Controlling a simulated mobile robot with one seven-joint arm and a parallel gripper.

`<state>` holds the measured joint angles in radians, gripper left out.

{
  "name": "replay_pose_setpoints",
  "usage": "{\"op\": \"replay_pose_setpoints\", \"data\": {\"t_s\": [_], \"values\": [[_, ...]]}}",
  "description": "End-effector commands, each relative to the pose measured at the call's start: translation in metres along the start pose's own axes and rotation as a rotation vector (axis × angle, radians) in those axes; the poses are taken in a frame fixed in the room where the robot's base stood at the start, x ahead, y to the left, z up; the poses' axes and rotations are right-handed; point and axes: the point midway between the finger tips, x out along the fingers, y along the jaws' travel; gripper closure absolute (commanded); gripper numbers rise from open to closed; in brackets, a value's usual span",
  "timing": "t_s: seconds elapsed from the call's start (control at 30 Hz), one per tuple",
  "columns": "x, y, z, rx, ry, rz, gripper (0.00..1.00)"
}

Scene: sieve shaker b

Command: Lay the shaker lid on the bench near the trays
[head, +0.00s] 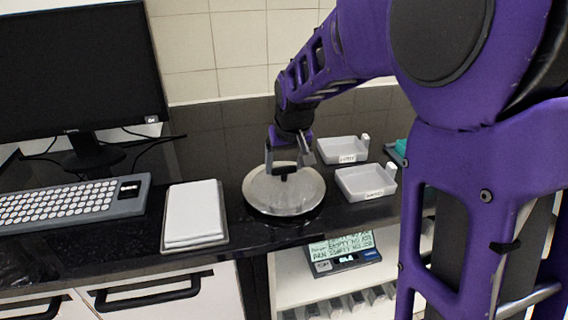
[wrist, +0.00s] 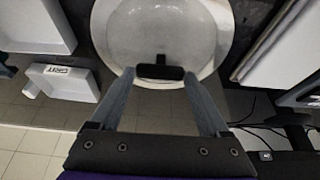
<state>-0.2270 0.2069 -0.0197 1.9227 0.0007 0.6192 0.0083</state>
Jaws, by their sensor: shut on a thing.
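The shaker lid (head: 284,194) is a round, pale metal disc with a short black handle on top. It is level over the dark bench (head: 238,255), just left of the two white trays. Whether it touches the bench or hangs just above is hard to tell. My gripper (head: 288,168) is above the lid, its fingers shut on the black handle; the wrist view shows the handle (wrist: 160,71) between the fingertips. The rear tray (head: 331,158) and front tray (head: 352,192) carry small labels. In the wrist view the lid's far edge is cut off.
A white flat slab (head: 193,213) lies left of the lid. Farther left are a keyboard (head: 75,203) and a monitor (head: 78,70). A balance with a lit display (head: 341,247) stands on a shelf below the bench. A teal item (head: 401,147) is right of the trays.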

Motion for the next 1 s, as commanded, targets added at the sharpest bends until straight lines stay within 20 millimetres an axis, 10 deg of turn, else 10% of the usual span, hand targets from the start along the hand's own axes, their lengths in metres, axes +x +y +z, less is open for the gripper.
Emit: {"op": "replay_pose_setpoints", "data": {"t_s": [0.47, 0.5, 0.6, 1.0], "values": [[0.011, 0.0, 0.004, 0.0, 0.002, 0.0, 1.0], [0.01, 0.0, 0.004, 0.0, 0.0, 0.0, 0.13], [0.01, 0.0, 0.004, 0.0, 0.0, 0.0, 0.0], [-0.009, 0.0, 0.001, 0.0, 0.004, 0.0, 0.0]]}}
